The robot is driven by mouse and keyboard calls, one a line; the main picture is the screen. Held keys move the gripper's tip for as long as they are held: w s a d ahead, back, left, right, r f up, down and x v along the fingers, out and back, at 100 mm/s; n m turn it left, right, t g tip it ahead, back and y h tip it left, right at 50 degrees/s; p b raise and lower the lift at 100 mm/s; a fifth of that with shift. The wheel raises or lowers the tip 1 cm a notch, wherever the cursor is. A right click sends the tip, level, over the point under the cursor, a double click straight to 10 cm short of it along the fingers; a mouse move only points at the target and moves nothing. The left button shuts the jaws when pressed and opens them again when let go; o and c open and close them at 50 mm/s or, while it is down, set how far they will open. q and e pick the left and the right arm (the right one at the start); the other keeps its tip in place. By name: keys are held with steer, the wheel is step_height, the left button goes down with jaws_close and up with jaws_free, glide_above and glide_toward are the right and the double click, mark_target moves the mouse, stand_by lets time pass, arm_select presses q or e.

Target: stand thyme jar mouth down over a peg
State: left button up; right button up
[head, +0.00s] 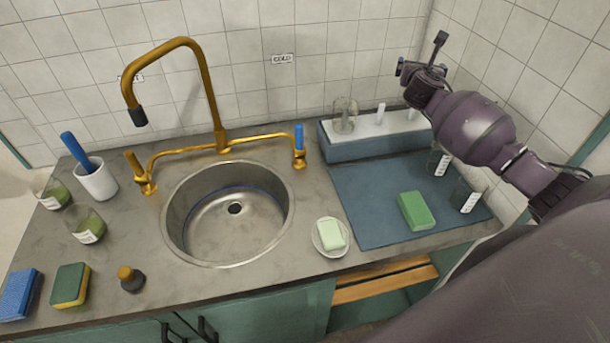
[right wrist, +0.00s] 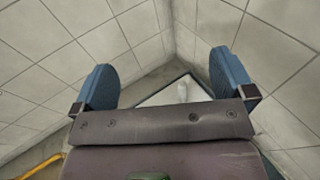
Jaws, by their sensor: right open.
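A clear glass jar (head: 344,115) stands over the left peg of the rack, apparently mouth down. A bare white peg (head: 381,113) stands at the rack's middle, and another white peg (head: 412,114) shows near my right gripper (head: 424,74). Two labelled glass jars stand on the blue mat, one at the back (head: 437,162) and one at the front (head: 467,197). Two jars with green contents (head: 86,226) (head: 51,193) stand at the left. The labels are too small to read. My right gripper is open and empty; its spread fingers (right wrist: 165,80) show in the right wrist view.
The pegs stand on a white-topped blue rack (head: 352,152) against the tiled wall. A green sponge (head: 416,211) lies on the blue mat (head: 370,205). Soap sits in a dish (head: 318,246) beside the sink (head: 222,252). A brass tap (head: 209,90) rises behind the sink.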

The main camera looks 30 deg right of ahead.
steer(key=s+a+f+n+t+y+b, duration=0.1)
steer(key=s+a+f+n+t+y, duration=0.1)
steer(key=a, duration=1.1)
steer(key=s+a+f+n+t+y+b, duration=0.2)
steer(key=s+a+f+y, duration=0.3)
steer(key=a, duration=0.8)
steer(key=s+a+f+n+t+y+b, duration=0.1)
steer(key=s+a+f+n+t+y, duration=0.1)
steer(key=a, duration=1.2)
step_height(320, 180, down, 2)
steer(key=s+n+y, duration=0.1)
steer(key=s+n, duration=0.1)
steer(key=shift+s+y+b, duration=0.3)
steer(key=shift+b, duration=0.1)
steer(key=shift+f, duration=0.15)
